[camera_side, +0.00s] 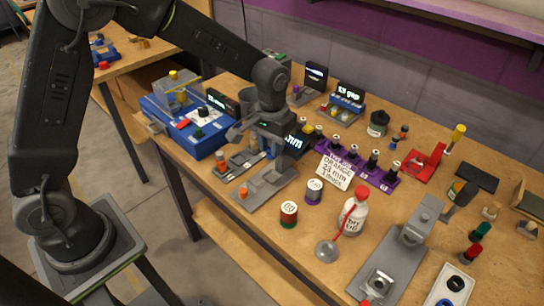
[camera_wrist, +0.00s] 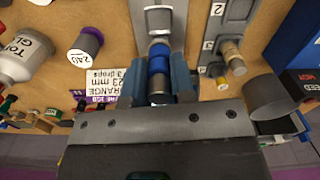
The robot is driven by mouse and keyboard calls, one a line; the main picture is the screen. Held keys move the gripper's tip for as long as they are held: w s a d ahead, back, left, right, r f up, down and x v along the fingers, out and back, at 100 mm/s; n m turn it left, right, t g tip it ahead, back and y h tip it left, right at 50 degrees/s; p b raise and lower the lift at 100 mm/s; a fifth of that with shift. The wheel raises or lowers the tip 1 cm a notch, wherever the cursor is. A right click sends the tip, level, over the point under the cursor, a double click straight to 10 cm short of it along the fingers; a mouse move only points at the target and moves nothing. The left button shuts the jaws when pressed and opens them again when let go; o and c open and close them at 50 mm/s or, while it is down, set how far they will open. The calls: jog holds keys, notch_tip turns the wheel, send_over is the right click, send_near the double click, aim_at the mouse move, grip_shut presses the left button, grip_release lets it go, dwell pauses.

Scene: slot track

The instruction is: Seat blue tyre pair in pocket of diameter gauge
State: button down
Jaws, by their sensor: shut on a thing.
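My gripper (camera_side: 268,145) points down over the grey diameter gauge (camera_side: 262,187), whose display reads "mm" in the side view. In the wrist view my gripper (camera_wrist: 161,80) is shut on the blue tyre pair (camera_wrist: 158,63), a short cylinder with blue and silvery bands between the two fingers. The grey gauge (camera_wrist: 160,14) lies just beyond the tyre pair in that view. The pocket is hidden behind the fingers and the part, so I cannot tell whether the pair touches it. In the side view the pair is mostly hidden by the fingers.
A grey slotted fixture with small parts (camera_side: 238,163) stands left of the gauge. A blue box (camera_side: 190,125) is further left. A label card (camera_side: 335,171), spools (camera_side: 288,213) and a glue bottle (camera_side: 353,212) stand to the right. A purple rack (camera_side: 370,168) stands behind the card.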

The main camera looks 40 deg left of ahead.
aim_at(272, 160)
jog(key=shift+f, duration=2.05)
jog(key=shift+f, duration=0.6)
jog(key=c, duration=1)
grip_release()
jog(key=shift+o, duration=0.2)
jog(key=shift+r, duration=0.1)
notch_tip(272, 160, up, 12)
jog(key=shift+r, duration=0.6)
